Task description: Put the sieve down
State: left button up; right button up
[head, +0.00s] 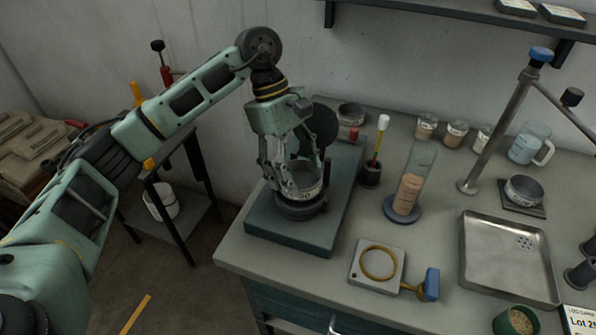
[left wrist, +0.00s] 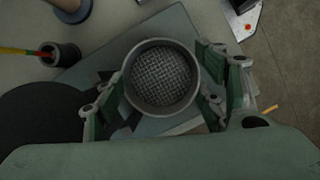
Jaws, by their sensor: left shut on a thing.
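The sieve (head: 303,183) is a round metal ring with a number on its side. In the left wrist view its mesh (left wrist: 162,77) shows from above, empty. My left gripper (head: 291,180) is shut on the sieve, with a finger on either side of its rim. The sieve is level, at or just above a dark round base (head: 301,207) on a green-grey machine plate (head: 290,238). I cannot tell whether it bears on that base. My right gripper is not in view.
A dark disc (head: 320,125) stands behind the gripper. A brush holder (head: 370,175) and a glass cylinder (head: 412,175) stand to the right. A metal tray (head: 508,294), a plate with a yellow ring (head: 376,283) and another small sieve (head: 524,190) are farther right.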

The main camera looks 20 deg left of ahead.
aim_at(299, 185)
pick_arm(q)
notch_tip(299, 185, down, 2)
jog(key=shift+a+f, duration=0.1)
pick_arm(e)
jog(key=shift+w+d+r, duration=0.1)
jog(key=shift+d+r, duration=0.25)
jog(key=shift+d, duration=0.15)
pick_arm(q)
jog(key=shift+s+f+b, duration=0.1)
jog(key=shift+f+b, duration=0.2)
jog(key=shift+f, duration=0.1)
jog(key=o, duration=0.9)
jog(key=shift+r, duration=0.1)
jog(key=o, duration=0.3)
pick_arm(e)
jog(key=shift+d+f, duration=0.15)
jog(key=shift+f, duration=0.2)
